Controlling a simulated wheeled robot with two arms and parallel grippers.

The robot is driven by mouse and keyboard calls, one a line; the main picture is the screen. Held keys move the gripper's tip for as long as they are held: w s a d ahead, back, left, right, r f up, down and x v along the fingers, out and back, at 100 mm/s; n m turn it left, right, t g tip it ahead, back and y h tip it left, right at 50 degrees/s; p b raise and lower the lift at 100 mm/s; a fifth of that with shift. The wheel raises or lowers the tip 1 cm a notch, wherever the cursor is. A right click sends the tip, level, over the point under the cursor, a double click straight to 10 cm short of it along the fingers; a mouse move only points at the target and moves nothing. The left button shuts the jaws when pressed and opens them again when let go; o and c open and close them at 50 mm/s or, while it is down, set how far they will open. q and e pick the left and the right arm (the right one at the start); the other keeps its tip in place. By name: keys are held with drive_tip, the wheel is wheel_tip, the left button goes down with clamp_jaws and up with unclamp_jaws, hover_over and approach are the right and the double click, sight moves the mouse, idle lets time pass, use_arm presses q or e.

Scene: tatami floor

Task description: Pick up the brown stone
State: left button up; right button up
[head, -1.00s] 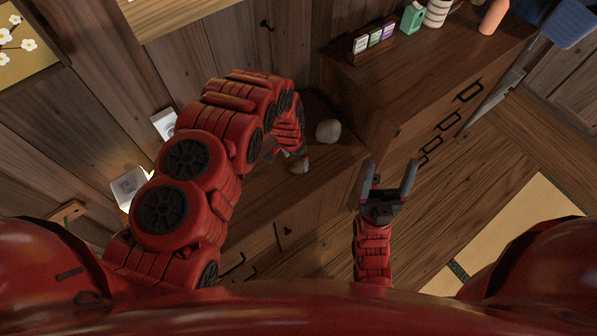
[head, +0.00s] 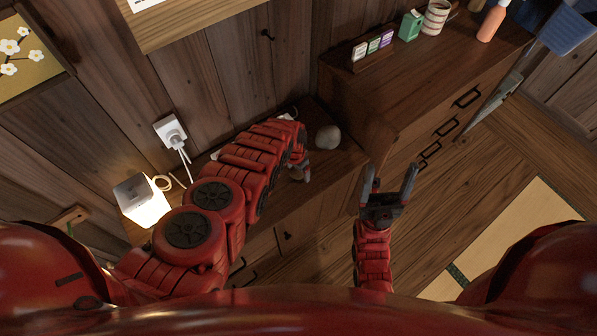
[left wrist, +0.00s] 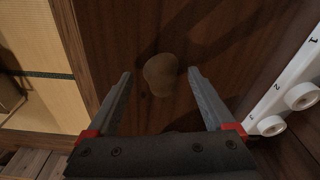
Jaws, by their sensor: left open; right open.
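The brown stone (left wrist: 160,73) lies on the dark wooden cabinet top, between and just beyond the open fingertips in the left wrist view. In the head view the brown stone (head: 294,175) is mostly hidden beside my left gripper (head: 303,172). My left gripper also shows in the left wrist view (left wrist: 160,82), with its fingers apart on either side of the stone and a gap to each. My right gripper (head: 390,175) is open and empty, right of the low cabinet.
A white numbered strip (left wrist: 280,90) runs beside the left gripper. A lit lamp (head: 143,200) and a plugged-in adapter (head: 171,131) are at the left. A taller cabinet (head: 400,90) carries small boxes (head: 372,43), a green carton (head: 411,25) and a striped cup (head: 436,16).

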use_arm(q)
drive_tip(key=shift+f, duration=0.1)
drive_tip(key=shift+c, duration=0.2)
clamp_jaws()
idle(0.5)
